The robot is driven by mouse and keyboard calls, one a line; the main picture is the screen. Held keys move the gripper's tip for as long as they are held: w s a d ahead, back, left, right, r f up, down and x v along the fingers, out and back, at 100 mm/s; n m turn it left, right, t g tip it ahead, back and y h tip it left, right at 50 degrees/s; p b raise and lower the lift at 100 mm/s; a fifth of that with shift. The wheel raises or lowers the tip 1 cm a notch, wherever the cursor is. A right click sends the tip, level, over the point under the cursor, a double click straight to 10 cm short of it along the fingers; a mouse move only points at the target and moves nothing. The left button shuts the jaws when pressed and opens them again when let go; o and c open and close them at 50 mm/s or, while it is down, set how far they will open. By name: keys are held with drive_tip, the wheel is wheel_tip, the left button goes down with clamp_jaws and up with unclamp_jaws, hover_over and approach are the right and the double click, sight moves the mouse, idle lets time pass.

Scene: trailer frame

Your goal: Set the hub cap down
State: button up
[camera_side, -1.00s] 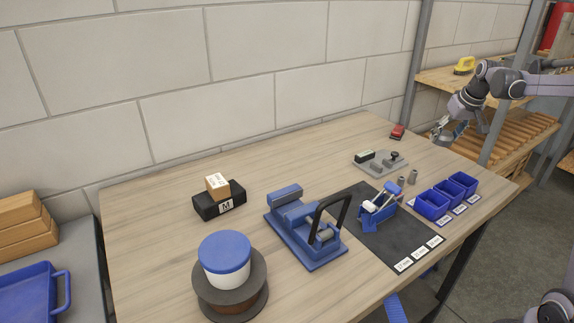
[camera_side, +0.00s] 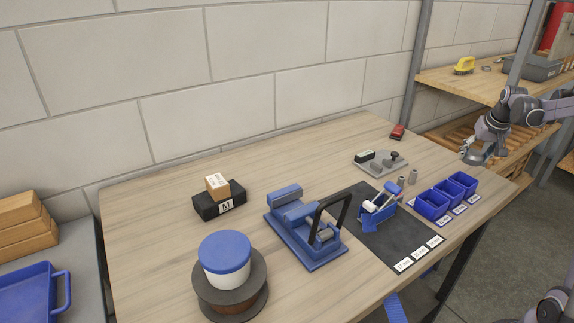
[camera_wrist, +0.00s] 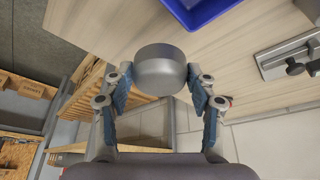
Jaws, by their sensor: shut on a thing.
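The hub cap (camera_wrist: 160,70) is a grey metal cup-like piece with a rounded edge. In the wrist view it sits between the two blue-padded fingers of my gripper (camera_wrist: 158,92), which is shut on it. In the side view my gripper (camera_side: 474,150) is at the right, by the far right edge of the table (camera_side: 150,240). The hub cap (camera_side: 476,159) shows there as a small grey shape under the fingers. I cannot tell from these views whether it touches the table.
Blue bins (camera_side: 432,204) stand near the table's right edge, close to my gripper. A grey fixture plate (camera_side: 380,163) and a red object (camera_side: 398,132) lie farther back. A wooden shelf (camera_side: 470,85) stands behind my arm. The back left of the table is clear.

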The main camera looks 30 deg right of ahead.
sight(451, 173)
drive_tip(key=w, duration=0.1)
drive_tip(key=w+f, duration=0.1)
drive_tip(key=w+a+f, duration=0.1)
drive_tip(key=w, duration=0.1)
drive_tip(key=shift+f, duration=2.25)
drive_tip(key=shift+f, duration=0.15)
drive_tip(key=o, duration=1.2)
